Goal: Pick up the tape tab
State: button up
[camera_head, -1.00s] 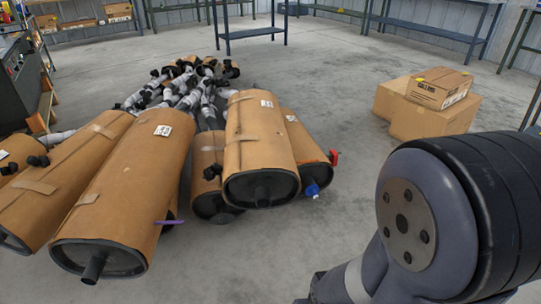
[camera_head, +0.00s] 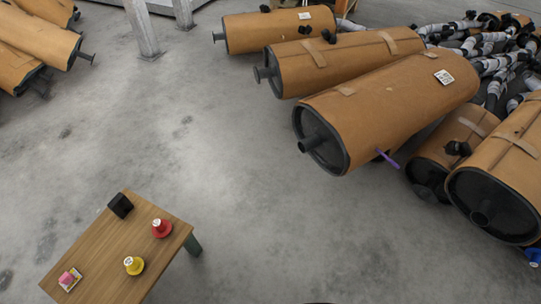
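A thin purple strip (camera_head: 387,158), which may be the tape tab, sticks out from the lower side of a large brown-wrapped muffler (camera_head: 385,110). It is small in view, and I cannot tell how it is fixed. A small pink piece (camera_head: 67,278) lies on a yellow and white card at the near left end of a wooden table; I cannot tell what it is. My gripper is not in view.
The wooden table (camera_head: 112,245) also bears a black block (camera_head: 120,205), a red cap-like piece (camera_head: 162,228) and a yellow one (camera_head: 134,265). More mufflers (camera_head: 340,55) lie on the floor behind and at right. The grey floor between table and mufflers is clear.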

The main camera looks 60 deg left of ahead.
aim_at(69, 281)
jog(key=u, duration=4.2)
jog(key=i+j+z, duration=0.2)
jog(key=z, duration=0.3)
jog(key=i+j+z, duration=0.1)
jog(key=j+z, duration=0.4)
jog(key=i+j+z, duration=0.1)
jog(key=j+z, duration=0.15)
jog(key=z, duration=0.25)
jog(key=j+z, duration=0.1)
jog(key=j, duration=1.2)
